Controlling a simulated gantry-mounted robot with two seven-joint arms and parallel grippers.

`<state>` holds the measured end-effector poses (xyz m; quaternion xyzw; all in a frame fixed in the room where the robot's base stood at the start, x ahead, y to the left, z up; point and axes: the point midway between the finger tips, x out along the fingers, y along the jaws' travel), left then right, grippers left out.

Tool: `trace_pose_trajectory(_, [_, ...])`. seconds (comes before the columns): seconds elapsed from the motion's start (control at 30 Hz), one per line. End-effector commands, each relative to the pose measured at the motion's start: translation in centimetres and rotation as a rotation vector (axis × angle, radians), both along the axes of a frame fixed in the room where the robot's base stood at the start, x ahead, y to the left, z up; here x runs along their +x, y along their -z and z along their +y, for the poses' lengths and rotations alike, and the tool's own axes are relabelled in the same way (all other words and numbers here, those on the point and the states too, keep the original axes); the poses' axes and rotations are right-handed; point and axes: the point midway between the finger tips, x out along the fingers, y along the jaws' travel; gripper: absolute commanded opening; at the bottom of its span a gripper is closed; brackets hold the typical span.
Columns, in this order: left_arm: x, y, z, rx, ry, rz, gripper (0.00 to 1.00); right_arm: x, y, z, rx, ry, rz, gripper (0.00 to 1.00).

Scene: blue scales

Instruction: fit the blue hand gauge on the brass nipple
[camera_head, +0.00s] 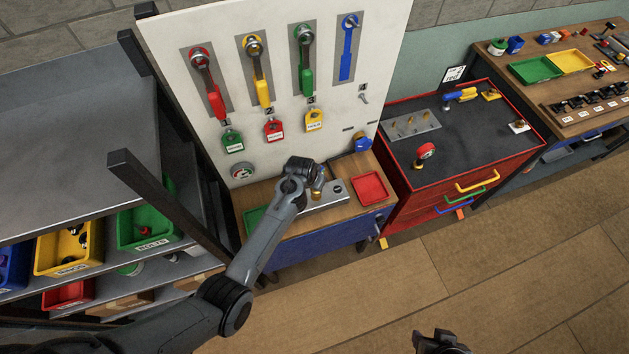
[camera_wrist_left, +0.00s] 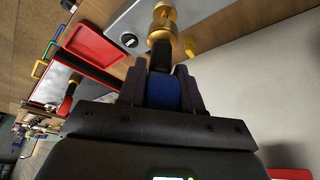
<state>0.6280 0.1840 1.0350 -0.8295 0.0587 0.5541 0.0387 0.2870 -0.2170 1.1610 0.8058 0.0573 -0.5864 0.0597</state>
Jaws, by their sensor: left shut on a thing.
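My left gripper (camera_wrist_left: 160,82) is shut on the blue hand gauge (camera_wrist_left: 162,94), whose blue body sits between the fingers. A black stem extends from the blue body toward the brass nipple (camera_wrist_left: 163,20). In the left wrist view the stem's end meets or overlaps the brass; I cannot tell whether they touch. In the head view my left wrist (camera_head: 298,170) is over the steel plate (camera_head: 335,196) on the low bench, and it hides most of the gauge. Part of the brass fitting (camera_head: 318,190) shows beside it. My right gripper (camera_head: 440,343) is at the bottom edge, away from the bench.
A red tray (camera_head: 370,188) lies right of the plate, and a green tray (camera_head: 256,220) lies to its left. The white board (camera_head: 270,60) with levers and tags rises behind. A blue knob (camera_head: 362,143) is at its lower right. A red tool cabinet (camera_head: 400,180) stands right.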

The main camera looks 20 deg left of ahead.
Motion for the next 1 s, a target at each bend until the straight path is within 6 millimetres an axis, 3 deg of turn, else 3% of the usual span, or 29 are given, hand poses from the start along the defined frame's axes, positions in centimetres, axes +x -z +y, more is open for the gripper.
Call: trace_pose_trajectory(1.0, [0.1, 1.5, 0.0, 0.0, 0.0, -0.002, 0.0, 0.0, 0.9, -0.2, -0.008, -0.006, 0.001, 0.43])
